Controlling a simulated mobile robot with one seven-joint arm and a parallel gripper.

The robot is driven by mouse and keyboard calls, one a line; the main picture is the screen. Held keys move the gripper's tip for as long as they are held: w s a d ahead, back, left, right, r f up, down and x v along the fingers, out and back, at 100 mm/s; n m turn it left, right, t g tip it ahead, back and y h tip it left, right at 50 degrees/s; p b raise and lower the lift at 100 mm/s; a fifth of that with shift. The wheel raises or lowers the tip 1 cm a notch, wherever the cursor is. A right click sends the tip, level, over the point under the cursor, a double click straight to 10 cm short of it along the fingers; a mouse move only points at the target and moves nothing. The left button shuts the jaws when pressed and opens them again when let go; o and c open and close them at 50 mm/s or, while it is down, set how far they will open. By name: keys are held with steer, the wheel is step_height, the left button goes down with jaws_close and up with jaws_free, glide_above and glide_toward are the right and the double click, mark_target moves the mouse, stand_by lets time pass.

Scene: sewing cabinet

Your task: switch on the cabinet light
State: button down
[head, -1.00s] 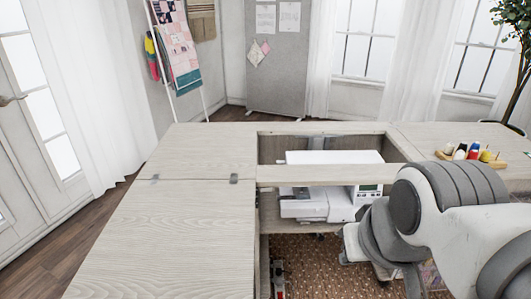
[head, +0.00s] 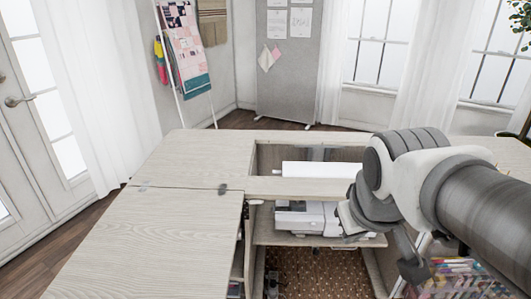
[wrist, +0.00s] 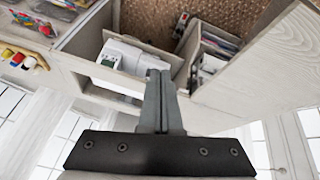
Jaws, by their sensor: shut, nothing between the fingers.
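The pale wood sewing cabinet (head: 160,222) stands in front of me with an open well in its top. A white sewing machine (head: 297,220) sits on a shelf below the well; it also shows in the wrist view (wrist: 122,53). I cannot make out a cabinet light or its switch in either view. My gripper (wrist: 159,74) is shut and empty, its fingertips pictured beside the sewing machine in the wrist view. In the head view my arm crosses the right of the cabinet, and my fingertips cannot be made out.
Folded fabrics or papers (wrist: 208,62) fill a side compartment. A tray with coloured spools (wrist: 25,58) sits on the top, hidden by my arm in the head view. A box of coloured items (head: 462,275) is at lower right. Brown patterned flooring (head: 315,272) lies under the cabinet.

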mark_target(254, 203)
steer(key=w+a+f+n+y+p, duration=0.1)
steer(key=w+a+f+n, duration=0.3)
steer(key=w, duration=0.6)
steer(key=w+a+f+n+y+p, duration=0.1)
steer(key=w+a+f+n+y, duration=0.2)
steer(key=w+a+f+n, duration=0.2)
steer(key=w+a+f+n+y+p, duration=0.2)
steer(key=w+a+f+n, duration=0.3)
steer(key=w+f, duration=0.5)
steer(key=shift+w+a+n, duration=0.2)
steer(key=shift+w+n, duration=0.4)
steer(key=shift+w, duration=2)
steer(key=shift+f, duration=0.15)
steer(key=shift+w+a+f+b, duration=0.45)
steer(key=shift+w+a+f, duration=0.3)
steer(key=shift+w+f, duration=0.6)
steer(key=shift+w+a+f+b, duration=0.4)
steer(key=shift+w+a+f, duration=0.35)
steer(key=shift+w+f, duration=0.6)
steer(key=shift+w+a+f+b, duration=0.45)
steer(key=shift+w+a+f, duration=0.3)
steer(key=shift+w+f, duration=0.6)
steer(key=shift+r, duration=0.1)
